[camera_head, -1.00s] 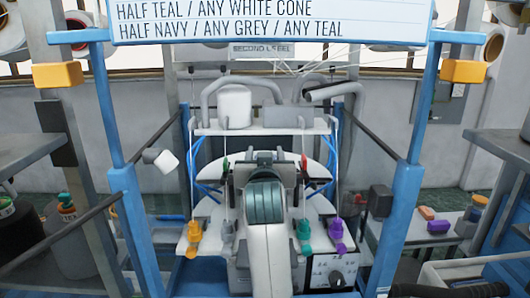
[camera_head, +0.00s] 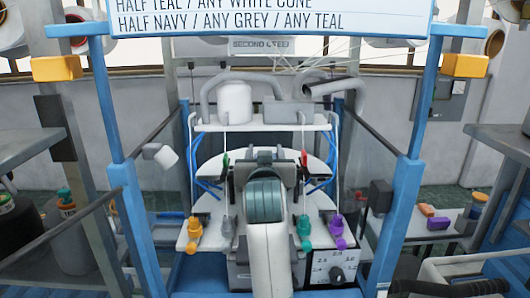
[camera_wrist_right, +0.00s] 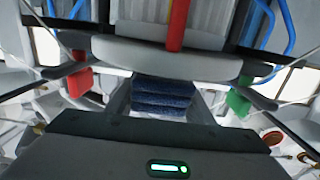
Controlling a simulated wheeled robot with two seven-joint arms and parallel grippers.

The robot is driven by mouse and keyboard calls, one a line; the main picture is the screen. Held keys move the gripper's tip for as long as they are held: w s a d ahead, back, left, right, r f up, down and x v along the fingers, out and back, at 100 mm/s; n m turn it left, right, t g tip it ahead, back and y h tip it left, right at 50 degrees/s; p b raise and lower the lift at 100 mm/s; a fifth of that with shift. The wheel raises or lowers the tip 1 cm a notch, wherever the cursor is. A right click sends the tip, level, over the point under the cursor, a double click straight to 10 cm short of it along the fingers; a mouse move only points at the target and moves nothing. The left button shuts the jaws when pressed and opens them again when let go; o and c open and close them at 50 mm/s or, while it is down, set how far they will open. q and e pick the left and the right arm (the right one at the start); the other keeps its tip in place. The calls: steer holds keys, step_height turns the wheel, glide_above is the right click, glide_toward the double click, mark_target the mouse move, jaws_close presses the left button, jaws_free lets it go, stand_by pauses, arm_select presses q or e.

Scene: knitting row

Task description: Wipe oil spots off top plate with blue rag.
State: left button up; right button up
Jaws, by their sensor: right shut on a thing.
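My right arm reaches up from the bottom middle of the head view, and its gripper (camera_head: 264,155) is over the machine's pale rounded plate (camera_head: 214,172). The arm and gripper cover the plate's middle. In the right wrist view a folded dark blue rag (camera_wrist_right: 163,98) sits between the jaws, which are shut on it. A pale, rounded machine part (camera_wrist_right: 165,60) lies just beyond the rag; I cannot tell whether they touch. No oil spots can be made out. My left gripper is not in view.
A white shelf (camera_head: 200,125) with a pot (camera_head: 235,102) and pipes stands behind the gripper. Yellow, green and purple fittings (camera_head: 337,235) line the plate's front. Blue posts (camera_head: 397,225) flank the machine. Red (camera_wrist_right: 80,78) and green (camera_wrist_right: 238,104) parts flank the rag.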

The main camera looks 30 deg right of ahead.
steer(key=shift+f, duration=0.65)
steer(key=shift+w+d, duration=0.1)
steer(key=shift+w, duration=0.05)
steer(key=shift+x, duration=2)
steer(key=shift+r, duration=0.15)
steer(key=shift+p+v, duration=0.3)
steer(key=shift+v, duration=0.85)
steer(key=shift+s+a+f, duration=0.3)
steer(key=shift+s+a, duration=0.2)
steer(key=shift+s, duration=0.35)
steer(key=shift+f, duration=0.1)
